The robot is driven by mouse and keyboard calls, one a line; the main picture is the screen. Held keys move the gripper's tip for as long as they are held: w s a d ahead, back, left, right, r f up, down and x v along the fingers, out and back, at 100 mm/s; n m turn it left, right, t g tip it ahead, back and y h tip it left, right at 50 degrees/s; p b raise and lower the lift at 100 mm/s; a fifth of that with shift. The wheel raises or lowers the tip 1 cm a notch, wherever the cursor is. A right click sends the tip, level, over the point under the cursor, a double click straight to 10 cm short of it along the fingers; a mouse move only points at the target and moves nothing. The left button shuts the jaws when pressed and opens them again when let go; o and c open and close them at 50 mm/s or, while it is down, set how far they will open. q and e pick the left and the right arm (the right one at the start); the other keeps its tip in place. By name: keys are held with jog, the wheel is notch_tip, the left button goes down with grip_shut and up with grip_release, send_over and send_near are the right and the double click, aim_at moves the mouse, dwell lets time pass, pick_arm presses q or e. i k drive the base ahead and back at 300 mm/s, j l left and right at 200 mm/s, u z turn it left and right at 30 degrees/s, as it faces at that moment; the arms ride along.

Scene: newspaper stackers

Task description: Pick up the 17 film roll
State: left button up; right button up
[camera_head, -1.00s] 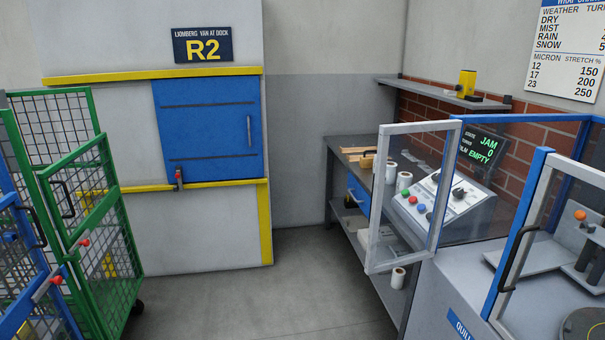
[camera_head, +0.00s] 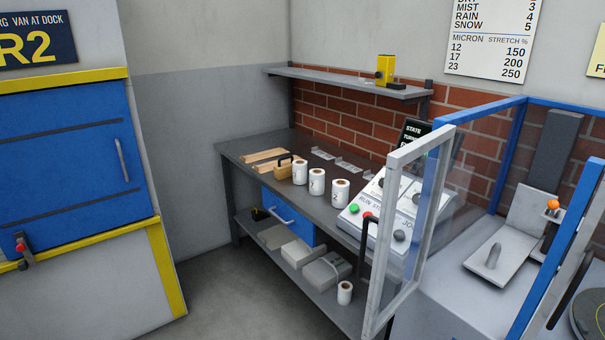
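Three white film rolls stand upright in a row on the grey workbench (camera_head: 238,150): a left roll (camera_head: 300,173), a middle roll (camera_head: 317,183) and a right roll (camera_head: 340,194). Their labels are too small to read, so I cannot tell which is the 17 roll. Another white roll (camera_head: 345,293) stands on the bench's lower shelf. Neither of my grippers is in view.
A framed clear door (camera_head: 400,240) stands open in front of the bench's right end, near the control panel (camera_head: 378,212). Wooden pieces (camera_head: 265,157) lie on the bench. A blue drawer (camera_head: 284,218) hangs below it. The floor (camera_head: 220,285) in front is partly clear.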

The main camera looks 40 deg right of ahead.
aim_at(316, 176)
jog(key=i+z, duration=0.4)
jog(key=i, duration=0.15)
jog(key=i+j+z, duration=0.2)
jog(key=i+z, duration=0.25)
jog(key=i+j+z, duration=0.4)
jog(key=i, duration=0.2)
